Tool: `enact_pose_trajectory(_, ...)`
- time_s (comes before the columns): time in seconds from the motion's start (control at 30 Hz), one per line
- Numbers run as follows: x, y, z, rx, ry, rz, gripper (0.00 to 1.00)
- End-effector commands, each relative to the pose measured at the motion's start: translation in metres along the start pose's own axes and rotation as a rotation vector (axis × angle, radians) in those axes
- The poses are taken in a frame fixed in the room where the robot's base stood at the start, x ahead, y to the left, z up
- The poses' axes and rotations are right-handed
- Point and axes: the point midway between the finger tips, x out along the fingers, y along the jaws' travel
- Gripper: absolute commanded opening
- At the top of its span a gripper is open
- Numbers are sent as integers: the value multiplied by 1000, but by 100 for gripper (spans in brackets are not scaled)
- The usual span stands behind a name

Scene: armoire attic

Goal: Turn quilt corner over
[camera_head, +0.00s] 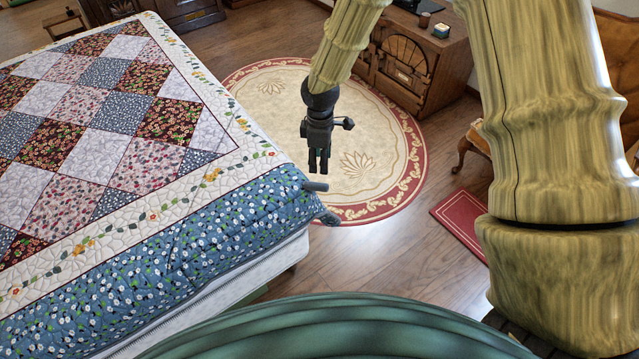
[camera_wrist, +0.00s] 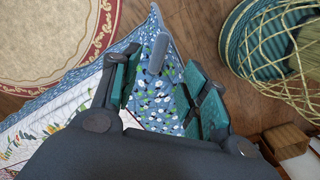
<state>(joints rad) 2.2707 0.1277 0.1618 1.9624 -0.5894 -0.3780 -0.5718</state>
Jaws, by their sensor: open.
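The patchwork quilt (camera_head: 108,140) lies spread on the bed at the left of the head view, with a blue floral border hanging over the near side. Its corner at the right end has a grey tab (camera_head: 316,186) standing out, and a second grey piece (camera_head: 330,218) shows just below. My gripper (camera_head: 318,172) points down close to this corner, seen just above the tab in the head view. In the wrist view, my gripper (camera_wrist: 168,85) is open, and the blue floral border and grey tab (camera_wrist: 157,53) show between and beyond its fingers. Contact cannot be told.
A round cream and red rug (camera_head: 385,160) lies on the wooden floor beyond the corner. A wooden cabinet (camera_head: 425,65) stands at the back, and a small red mat (camera_head: 466,222) lies at the right. The bed's white side (camera_head: 235,285) shows below the quilt.

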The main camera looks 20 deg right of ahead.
Motion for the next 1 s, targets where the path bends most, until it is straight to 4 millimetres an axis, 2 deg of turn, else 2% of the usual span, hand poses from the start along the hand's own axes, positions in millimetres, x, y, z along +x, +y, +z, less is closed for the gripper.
enact_pose_trajectory(0.17,15,-1,0,-1,-2,-2,45)
enact_pose_trajectory(0.7,83,-1,0,1,-1,-2,45)
enact_pose_trajectory(1.0,104,-1,0,1,0,-1,45)
